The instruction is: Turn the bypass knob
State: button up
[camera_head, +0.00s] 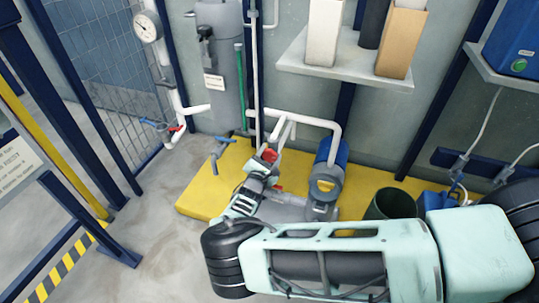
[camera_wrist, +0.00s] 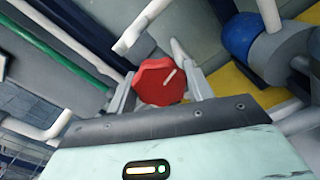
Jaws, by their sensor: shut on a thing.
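The red bypass knob (camera_wrist: 160,82) is between the two fingers of my gripper (camera_wrist: 159,90) in the wrist view. It has a many-sided rim, and its white pointer line slants to the upper right. My gripper is shut on it, one finger on each side. In the head view, the red knob (camera_head: 269,155) shows small at the end of my gripper (camera_head: 262,166), by the white pipes over the yellow base. The knob's stem and the exact finger contact are hidden.
A blue pump (camera_head: 330,160) and a dark green bucket (camera_head: 391,204) stand to the right on the yellow base (camera_head: 203,187). White pipes (camera_head: 300,119) run close behind the knob. A shelf (camera_head: 345,67) with containers hangs above. Grey floor (camera_head: 165,240) is open at left.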

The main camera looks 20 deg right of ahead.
dwell(0.3)
jog(key=o, duration=1)
jog(key=shift+s, duration=0.1)
jog(key=p+v, duration=0.2)
jog(key=v, duration=1.5)
jog(key=shift+s+a, duration=0.1)
jog(key=shift+a, duration=0.05)
